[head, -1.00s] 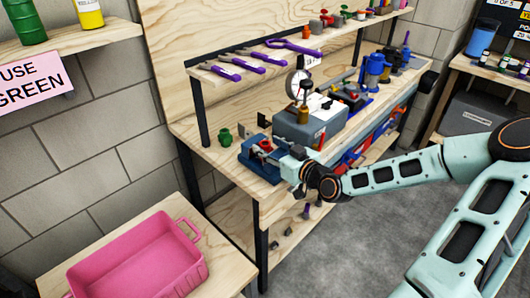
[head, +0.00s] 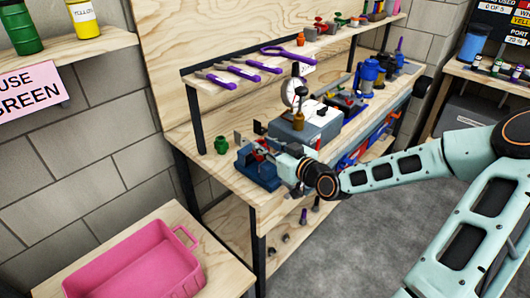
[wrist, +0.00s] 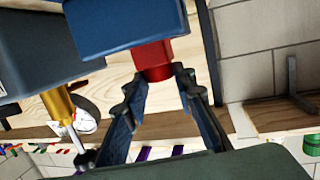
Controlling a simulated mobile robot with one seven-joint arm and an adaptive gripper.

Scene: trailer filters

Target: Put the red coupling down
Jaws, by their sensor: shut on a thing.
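The red coupling (wrist: 153,60) shows in the wrist view between the tips of my gripper (wrist: 160,78), which is shut on it. A blue block-like part, apparently the blue vise, lies right against the coupling and hides its far end. In the head view my gripper (head: 268,150) is at the blue vise (head: 257,173) on the near left end of the workbench. There the coupling is small and mostly hidden by the gripper, so I cannot tell whether it rests in the vise.
A green fitting (head: 221,145) stands left of the vise. A grey box (head: 305,130) with a gauge stands to its right. A shelf with purple-handled tools (head: 237,70) is above the bench. A pink bin (head: 135,262) sits on a lower table at the front left.

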